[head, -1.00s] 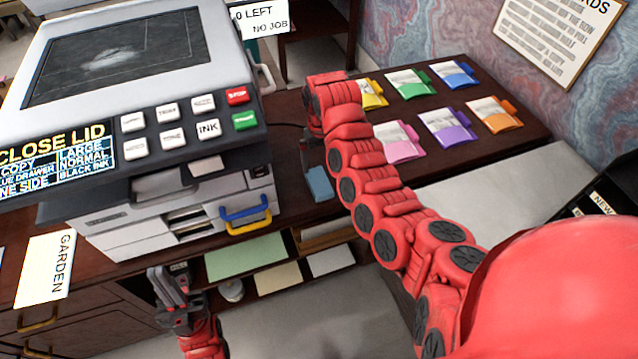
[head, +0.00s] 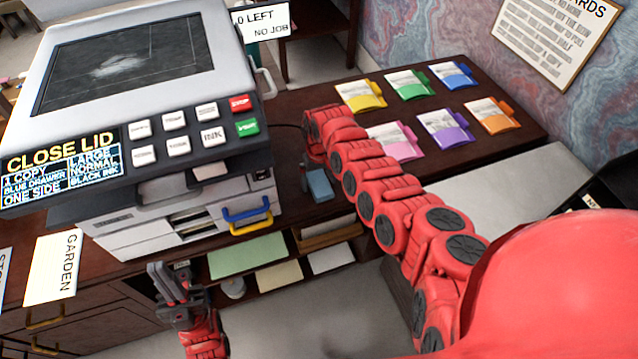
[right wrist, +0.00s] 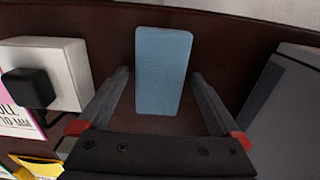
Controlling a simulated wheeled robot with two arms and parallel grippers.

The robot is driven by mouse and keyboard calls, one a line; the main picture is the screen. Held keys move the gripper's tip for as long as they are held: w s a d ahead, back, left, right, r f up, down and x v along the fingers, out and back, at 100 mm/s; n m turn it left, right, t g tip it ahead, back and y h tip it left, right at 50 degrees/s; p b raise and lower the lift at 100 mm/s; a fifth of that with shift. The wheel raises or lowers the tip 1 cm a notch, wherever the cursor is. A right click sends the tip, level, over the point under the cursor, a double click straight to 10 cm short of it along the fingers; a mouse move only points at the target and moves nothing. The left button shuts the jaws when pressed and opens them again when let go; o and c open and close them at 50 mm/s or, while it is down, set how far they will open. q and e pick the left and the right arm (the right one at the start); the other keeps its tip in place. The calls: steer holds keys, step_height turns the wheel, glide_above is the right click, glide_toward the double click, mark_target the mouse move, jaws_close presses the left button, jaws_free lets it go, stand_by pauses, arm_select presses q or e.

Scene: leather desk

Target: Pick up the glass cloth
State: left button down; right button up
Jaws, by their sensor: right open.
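The glass cloth, a light blue flat block-like piece (head: 320,187), lies on the dark desk just right of the copier. In the right wrist view, the blue cloth (right wrist: 163,70) lies lengthwise between and ahead of the fingers. My right gripper (right wrist: 160,78) is open, one finger on each side of the cloth's nearer part, with a gap on both sides. In the head view the right gripper (head: 308,180) is mostly hidden by my red arm, pointing down beside the cloth. My left gripper (head: 170,282) is open and empty, low in front of the cabinet.
The large copier (head: 150,130) stands left of the cloth. Several coloured folders (head: 445,124) lie on the desk to the right. A white box with a black knob (right wrist: 50,75) is left of the fingers in the wrist view. Open shelves (head: 262,262) hold paper below.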

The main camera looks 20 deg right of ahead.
mark_target(319, 182)
steer(key=c, duration=1.3)
steer(key=shift+r, duration=0.15)
steer(key=shift+w+r, duration=0.1)
steer(key=shift+r, duration=0.5)
step_height(319, 182, up, 8)
steer(key=shift+f+b, duration=0.25)
steer(key=shift+b, duration=0.9)
steer(key=shift+r, duration=0.6)
